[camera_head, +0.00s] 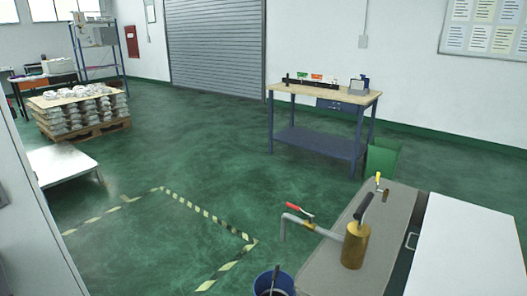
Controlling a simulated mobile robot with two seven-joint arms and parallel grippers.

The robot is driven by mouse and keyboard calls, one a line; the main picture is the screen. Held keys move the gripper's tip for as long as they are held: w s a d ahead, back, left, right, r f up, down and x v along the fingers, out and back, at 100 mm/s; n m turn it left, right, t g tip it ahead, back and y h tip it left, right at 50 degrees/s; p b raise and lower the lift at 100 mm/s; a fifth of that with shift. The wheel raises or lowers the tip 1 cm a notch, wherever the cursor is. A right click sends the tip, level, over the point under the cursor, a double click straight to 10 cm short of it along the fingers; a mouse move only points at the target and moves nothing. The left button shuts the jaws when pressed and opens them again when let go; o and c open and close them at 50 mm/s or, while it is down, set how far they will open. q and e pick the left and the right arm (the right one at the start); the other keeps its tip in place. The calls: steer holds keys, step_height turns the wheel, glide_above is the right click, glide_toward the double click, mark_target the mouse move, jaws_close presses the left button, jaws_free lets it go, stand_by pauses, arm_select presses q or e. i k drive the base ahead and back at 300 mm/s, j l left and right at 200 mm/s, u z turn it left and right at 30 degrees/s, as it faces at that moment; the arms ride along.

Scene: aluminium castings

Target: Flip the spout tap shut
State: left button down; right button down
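A tap with a red lever (297,209) sits on this pipe. The lever points left and looks roughly in line with the pipe, slightly above it. I cannot tell from here whether water or anything else runs from the spout. A blue bucket (262,281) stands at the bottom edge, below and in front of the spout end, partly cut off. Neither of my grippers shows in the head view.
A brass cylinder with a black handle (355,246) stands on the grey bench (325,272), close to the pipe. A smaller tap with a yellow handle (378,179) is at its far end. A white cabinet (465,245) is to the right.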

mark_target(295, 208)
steer(key=i+j+u, duration=0.15)
steer(key=i, duration=0.35)
steer(key=i+j+u, duration=0.15)
steer(key=i, duration=0.3)
steer(key=j, duration=0.1)
